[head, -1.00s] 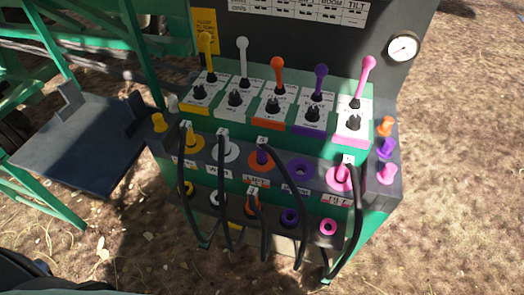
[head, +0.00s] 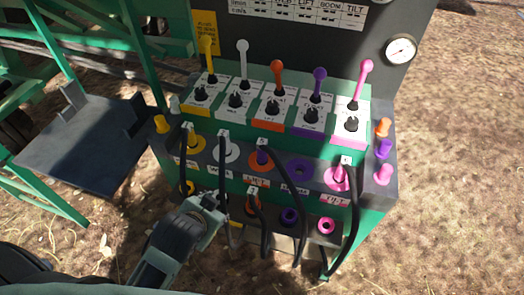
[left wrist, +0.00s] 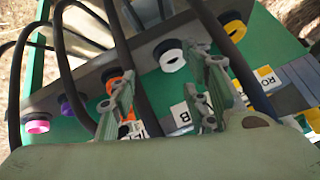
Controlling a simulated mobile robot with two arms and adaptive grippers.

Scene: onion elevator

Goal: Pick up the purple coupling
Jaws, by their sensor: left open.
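A purple coupling (head: 262,156) on a black hose sits in the orange-ringed upper socket of the panel. The purple upper socket (head: 300,170) is empty, and the purple lower port (head: 289,216) shows no hose in it. The purple lower port also shows in the left wrist view (left wrist: 68,105). My left gripper (head: 212,200) is at the panel's lower left, below and left of the purple coupling, in front of the lower row. In the left wrist view my left gripper (left wrist: 163,100) has its fingers apart with nothing clearly held between them. My right gripper is out of view.
Several black hoses (head: 350,225) hang in front of the panel. Coloured levers (head: 318,84) stand above the sockets. A purple cap (head: 383,149) sits on the right side between orange and pink ones. A dark tray (head: 85,145) lies at the left. Bare ground is at the right.

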